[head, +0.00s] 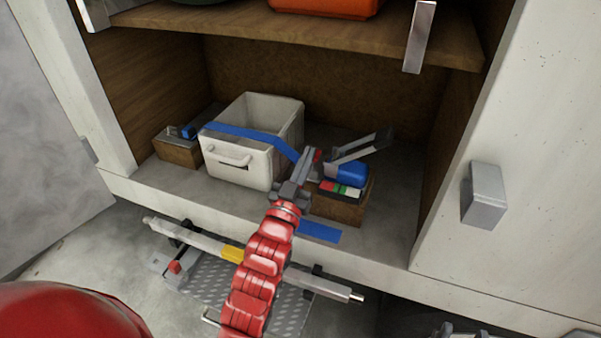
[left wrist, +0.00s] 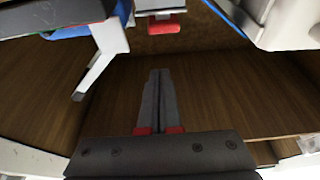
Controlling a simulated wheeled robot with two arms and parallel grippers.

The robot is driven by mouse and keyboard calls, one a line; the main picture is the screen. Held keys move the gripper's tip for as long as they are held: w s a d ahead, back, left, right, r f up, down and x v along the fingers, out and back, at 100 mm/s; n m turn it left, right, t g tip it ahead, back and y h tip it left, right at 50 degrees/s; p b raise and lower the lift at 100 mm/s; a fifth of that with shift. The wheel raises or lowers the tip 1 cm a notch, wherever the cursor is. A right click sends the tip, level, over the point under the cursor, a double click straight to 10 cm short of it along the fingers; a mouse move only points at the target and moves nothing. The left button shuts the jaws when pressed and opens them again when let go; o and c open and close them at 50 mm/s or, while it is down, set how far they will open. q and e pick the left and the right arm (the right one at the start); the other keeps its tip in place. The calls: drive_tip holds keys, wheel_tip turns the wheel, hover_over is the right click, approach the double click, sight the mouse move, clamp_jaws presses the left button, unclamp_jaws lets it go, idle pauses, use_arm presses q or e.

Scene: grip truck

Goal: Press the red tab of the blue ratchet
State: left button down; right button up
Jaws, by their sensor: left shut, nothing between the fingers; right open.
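The blue ratchet (head: 350,174), with grey levers tilted up, lies on a wooden block on the shelf, right of the white crate. Grey parts of my right gripper (head: 475,332) show, cut off, at the bottom edge.
The white crate (head: 238,163) stands left of my gripper with a blue strap (head: 245,132) across it. Another wooden block (head: 178,152) with a ratchet is further left. A metal bar (head: 320,284) lies below the shelf. Cabinet walls bound both sides.

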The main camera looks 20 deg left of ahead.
sight(312, 171)
use_arm(q)
drive_tip(key=x, duration=0.4)
drive_tip(key=shift+s+r+p, duration=0.15)
drive_tip(key=shift+r+p, duration=0.1)
drive_tip(key=shift+p, duration=0.05)
wheel_tip(312, 171, down, 3)
drive_tip(key=shift+f, duration=0.2)
drive_tip(key=shift+s+f+p, duration=0.15)
drive_tip(key=shift+f+p, duration=0.2)
drive_tip(key=shift+f, duration=0.2)
